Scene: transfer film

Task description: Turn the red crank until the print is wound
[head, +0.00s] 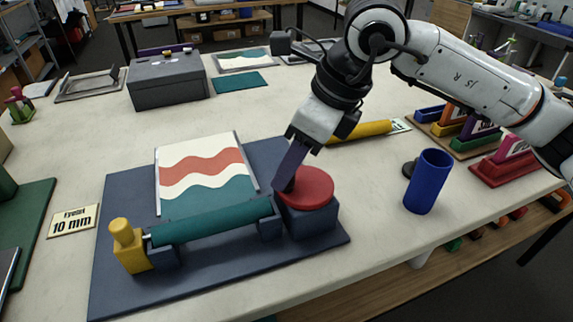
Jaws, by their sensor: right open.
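The red crank (308,190) is a round disc on top of a dark blue block at the right end of a dark blue base (125,195). My right gripper (286,186) reaches down from above with its fingers at the disc's left edge. Its jaws are open; whether a finger touches the disc or a small dark part there, I cannot tell. The print (205,170), cream with red and teal waves, lies flat behind a teal roller (205,224). Its front edge meets the roller. A yellow knob (127,245) stands at the roller's left end. My left gripper is out of view.
A blue cup (428,182) stands to the right of the base, with a small dark disc beside it. A yellow cylinder (368,130) lies behind my gripper. A grey box (180,82) stands at the back. A "10 mm" card (73,221) lies left.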

